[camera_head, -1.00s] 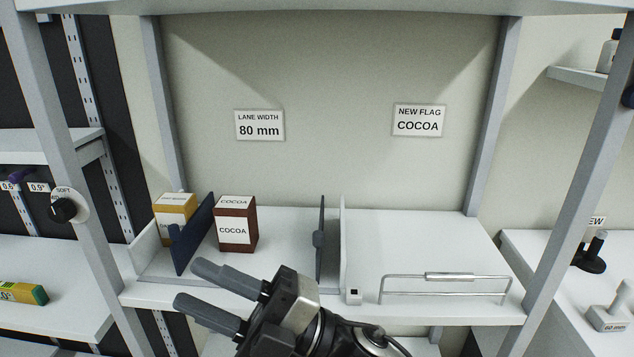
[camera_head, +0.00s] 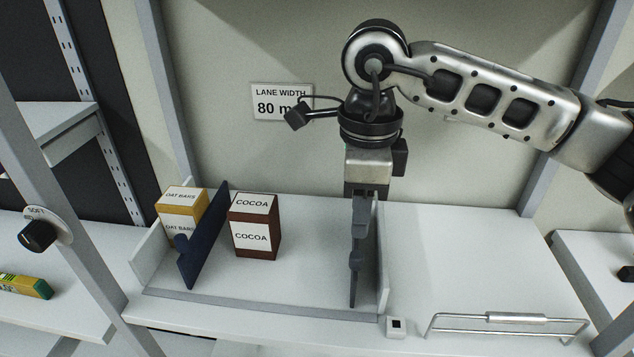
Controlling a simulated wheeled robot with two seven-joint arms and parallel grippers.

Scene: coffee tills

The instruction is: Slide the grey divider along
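The grey divider (camera_head: 355,285) is a dark, thin upright plate with a knob on its face, near the right end of the white lane tray. My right gripper (camera_head: 359,228) points straight down over it from above. Its fingers overlap the divider's upper part in the picture and line up one behind the other, so I cannot tell whether they are open or shut on it. A dark blue divider (camera_head: 203,240) stands to the left, between the oat bars box (camera_head: 181,210) and the cocoa box (camera_head: 256,227). My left gripper is not in view.
A white side wall (camera_head: 383,270) stands just right of the grey divider. The tray floor (camera_head: 315,260) between the cocoa box and the grey divider is clear. A wire rail (camera_head: 510,320) fronts an empty shelf at right. A wall card reads 80 mm (camera_head: 270,101), partly covered.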

